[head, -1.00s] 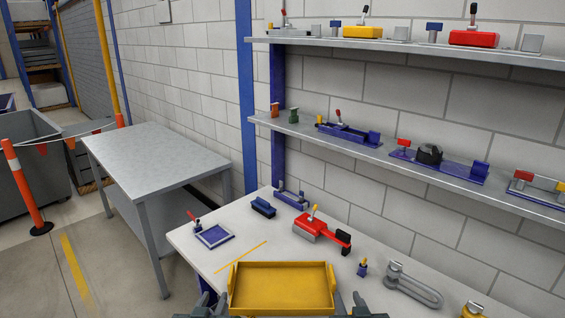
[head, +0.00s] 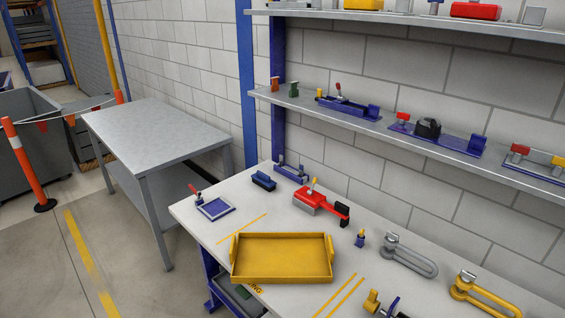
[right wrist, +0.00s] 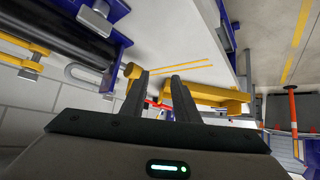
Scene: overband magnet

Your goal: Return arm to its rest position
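The yellow tray (head: 282,277) is empty and rests on the white workbench (head: 345,285). Its near left corner lies at the bench's front edge in the head view. In the right wrist view part of a yellow tray (right wrist: 210,95) shows beyond the fingers. My right gripper (right wrist: 159,77) shows only in the right wrist view. Its two dark fingers stand apart with nothing held between them, clear of the tray. My left gripper is in neither current view. Neither arm shows in the head view.
Along the bench stand a red clamp tool (head: 318,203), a blue-framed pad (head: 215,208), a grey shackle (head: 408,255) and a yellow shackle (head: 485,292). Loaded shelves (head: 375,155) hang on the wall behind. A bare grey table (head: 155,135) stands at the left.

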